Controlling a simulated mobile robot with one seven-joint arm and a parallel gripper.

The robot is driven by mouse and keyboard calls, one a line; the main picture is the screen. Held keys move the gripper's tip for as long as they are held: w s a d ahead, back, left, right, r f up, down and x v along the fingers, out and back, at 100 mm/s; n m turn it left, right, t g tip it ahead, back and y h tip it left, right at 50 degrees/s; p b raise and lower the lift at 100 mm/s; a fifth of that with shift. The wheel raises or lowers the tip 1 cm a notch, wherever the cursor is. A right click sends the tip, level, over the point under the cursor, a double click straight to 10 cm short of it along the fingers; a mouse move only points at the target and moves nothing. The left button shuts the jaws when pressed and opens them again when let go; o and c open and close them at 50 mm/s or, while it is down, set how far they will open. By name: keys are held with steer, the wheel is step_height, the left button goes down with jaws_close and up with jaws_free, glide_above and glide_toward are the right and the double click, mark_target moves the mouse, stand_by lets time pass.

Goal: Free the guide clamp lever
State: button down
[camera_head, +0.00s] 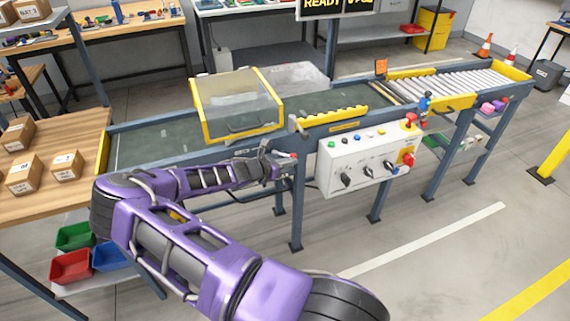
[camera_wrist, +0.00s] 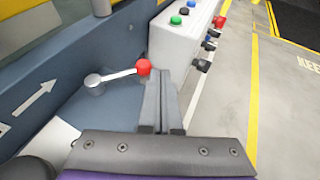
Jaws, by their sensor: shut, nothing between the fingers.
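A metal lever with a red ball knob (camera_wrist: 143,67), which I take for the guide clamp lever, sits on the conveyor's blue-grey side. Its arm runs from a round silver pivot (camera_wrist: 94,83) to the right and slightly up in the wrist view. In the head view my gripper (camera_head: 287,160) is at the conveyor's front side, hiding most of the lever.
A white control box (camera_head: 362,160) with buttons and knobs hangs on the conveyor front, right of my gripper. A yellow-framed clear guard (camera_head: 238,105) stands over the belt. A grey-knobbed post (camera_wrist: 101,6) rises beyond the lever. The floor (camera_head: 440,255) in front right is clear.

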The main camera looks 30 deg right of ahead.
steer(key=shift+w+d, duration=0.1)
steer(key=shift+d, duration=0.3)
steer(key=shift+d, duration=0.1)
stand_by(0.3)
steer(key=shift+r, duration=0.1)
